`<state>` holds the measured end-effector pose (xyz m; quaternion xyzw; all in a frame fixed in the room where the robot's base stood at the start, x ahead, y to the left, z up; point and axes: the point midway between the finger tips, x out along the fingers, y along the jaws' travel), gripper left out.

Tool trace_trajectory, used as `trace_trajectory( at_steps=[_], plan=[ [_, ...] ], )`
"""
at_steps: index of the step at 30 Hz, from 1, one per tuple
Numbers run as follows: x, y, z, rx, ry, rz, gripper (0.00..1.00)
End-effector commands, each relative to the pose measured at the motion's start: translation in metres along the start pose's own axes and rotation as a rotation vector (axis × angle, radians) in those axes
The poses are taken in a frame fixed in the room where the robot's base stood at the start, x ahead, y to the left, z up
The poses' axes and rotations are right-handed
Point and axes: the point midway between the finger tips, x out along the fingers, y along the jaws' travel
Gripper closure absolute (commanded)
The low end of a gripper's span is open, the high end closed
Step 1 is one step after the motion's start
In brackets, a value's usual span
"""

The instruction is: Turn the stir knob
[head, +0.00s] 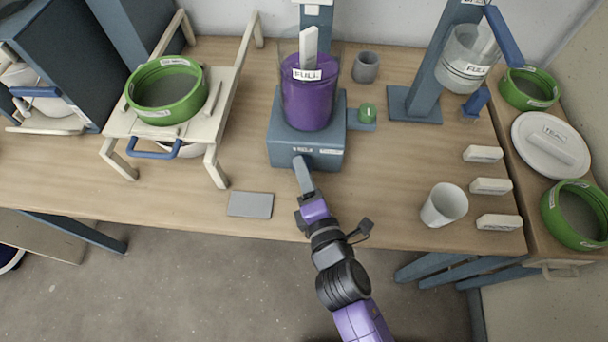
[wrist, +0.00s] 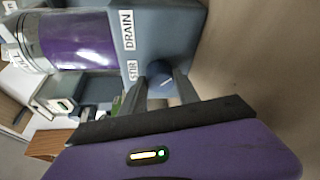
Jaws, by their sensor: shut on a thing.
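The stir knob (wrist: 158,70) is a round blue knob on the front of the blue-grey mixer base (head: 288,152), beside a STIR label (wrist: 132,70) in the wrist view. My gripper (wrist: 160,84) has one finger on each side of the knob and is shut on it. In the head view my gripper (head: 300,166) reaches the front face of the base and hides the knob. A clear vessel of purple glaze (head: 308,104), marked FULL, stands on the base. A DRAIN label (wrist: 127,30) is further along the same face.
A green button (head: 367,112) and a grey cup (head: 366,67) are right of the mixer. A grey plate (head: 250,204) lies near the table's front edge. A white cup (head: 444,205) and white labelled blocks (head: 490,186) stand at right. A rack with a green sieve (head: 167,90) is at left.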

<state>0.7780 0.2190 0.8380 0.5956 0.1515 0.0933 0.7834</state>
Motion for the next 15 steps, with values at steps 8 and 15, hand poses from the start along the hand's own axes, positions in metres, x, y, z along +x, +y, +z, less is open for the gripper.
trace_trajectory(
  at_steps=[8, 15],
  plan=[
    [-0.0006, -0.0033, -0.0015, 0.044, 0.003, 0.012, 1.00],
    [-0.0006, -0.0029, -0.0016, 0.047, 0.003, 0.013, 1.00]
  ],
)
